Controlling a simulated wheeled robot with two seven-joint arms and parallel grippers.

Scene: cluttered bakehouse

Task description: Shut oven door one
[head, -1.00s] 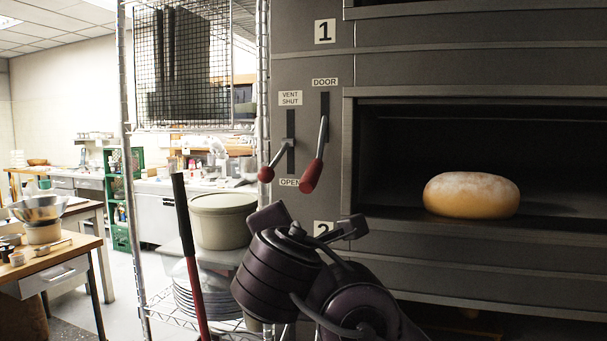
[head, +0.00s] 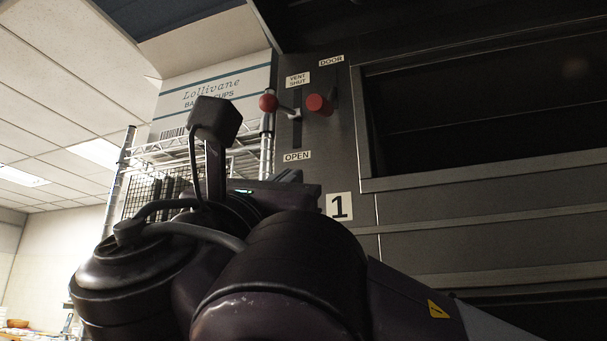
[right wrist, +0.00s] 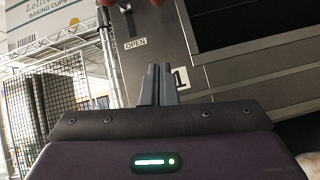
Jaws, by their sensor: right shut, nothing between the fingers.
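The door lever (head: 318,104) has a red knob and sits under the DOOR label, high on the oven's grey panel, its knob pointing towards me. The oven opening (head: 455,105) to its right is open and dark; no door panel shows across it. The number 1 plate (head: 339,206) is below this lever and opening. My right gripper (head: 289,176) is below the lever and left of the plate, apart from the knob. In the right wrist view its fingers (right wrist: 158,72) are together and empty. My left gripper is not in view.
The vent lever (head: 268,103), also red-knobbed, stands close left of the door lever. A wire rack (head: 125,170) with a baking cups box (head: 215,95) is left of the oven. A lower dark opening shows at bottom right.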

